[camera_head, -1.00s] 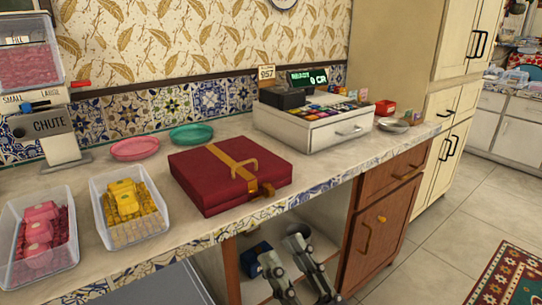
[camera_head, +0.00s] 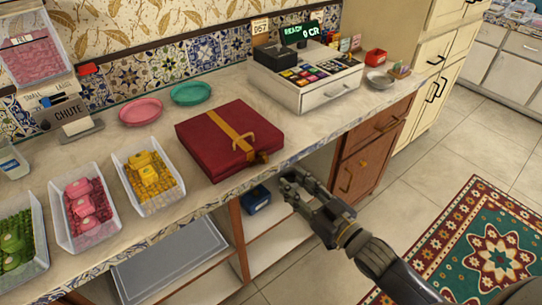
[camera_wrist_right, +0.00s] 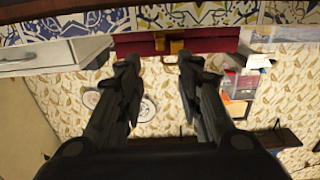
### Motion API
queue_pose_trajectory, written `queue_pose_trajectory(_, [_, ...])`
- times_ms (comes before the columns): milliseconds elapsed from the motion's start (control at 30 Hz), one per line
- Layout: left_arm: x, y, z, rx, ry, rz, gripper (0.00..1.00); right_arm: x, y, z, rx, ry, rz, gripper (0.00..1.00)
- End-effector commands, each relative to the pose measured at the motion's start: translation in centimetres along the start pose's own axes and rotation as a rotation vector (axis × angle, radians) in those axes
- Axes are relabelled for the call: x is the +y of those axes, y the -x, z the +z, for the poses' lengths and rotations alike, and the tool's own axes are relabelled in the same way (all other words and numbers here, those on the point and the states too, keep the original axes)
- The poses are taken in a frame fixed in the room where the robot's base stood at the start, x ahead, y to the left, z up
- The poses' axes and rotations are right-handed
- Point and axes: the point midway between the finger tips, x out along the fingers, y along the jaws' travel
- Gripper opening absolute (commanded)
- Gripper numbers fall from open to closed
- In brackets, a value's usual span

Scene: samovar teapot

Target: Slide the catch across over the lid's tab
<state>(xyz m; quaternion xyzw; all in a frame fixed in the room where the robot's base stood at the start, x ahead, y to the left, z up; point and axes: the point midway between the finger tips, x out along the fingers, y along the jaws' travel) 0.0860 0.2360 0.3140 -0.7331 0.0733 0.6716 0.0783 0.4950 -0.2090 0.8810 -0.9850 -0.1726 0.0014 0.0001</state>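The dark red box (camera_head: 205,150) lies shut on the counter with a gold strap (camera_head: 228,128) over its lid and a gold handle (camera_head: 244,141). A small gold and brown catch (camera_head: 261,157) sits at its front edge by the strap; how it lies over the tab is too small to tell. My right gripper (camera_head: 290,180) is just in front of and below the counter edge, apart from the box. In the right wrist view its fingers (camera_wrist_right: 157,62) are open and empty, with the red box front (camera_wrist_right: 215,45) and gold fittings (camera_wrist_right: 177,46) beyond them. My left gripper is not in view.
Trays of yellow (camera_head: 150,178) and pink (camera_head: 87,205) pieces stand left of the box. Pink (camera_head: 141,111) and green (camera_head: 191,94) plates lie behind it. A cash register (camera_head: 305,78) stands to the right. The counter's front edge (camera_head: 300,150) lies close to my right gripper.

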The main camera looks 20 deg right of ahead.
Motion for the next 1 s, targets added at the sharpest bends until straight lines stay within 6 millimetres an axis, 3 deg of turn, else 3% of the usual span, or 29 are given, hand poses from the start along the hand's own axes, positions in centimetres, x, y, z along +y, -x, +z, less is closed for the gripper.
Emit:
queue_pose_trajectory(600, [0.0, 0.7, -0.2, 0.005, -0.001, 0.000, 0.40, -0.1, -9.0, -0.1, 0.004, 0.000, -0.001, 0.33])
queue_pose_trajectory(1000, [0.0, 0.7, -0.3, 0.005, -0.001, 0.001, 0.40, -0.1, -10.1, -0.1, 0.003, 0.001, -0.002, 0.33])
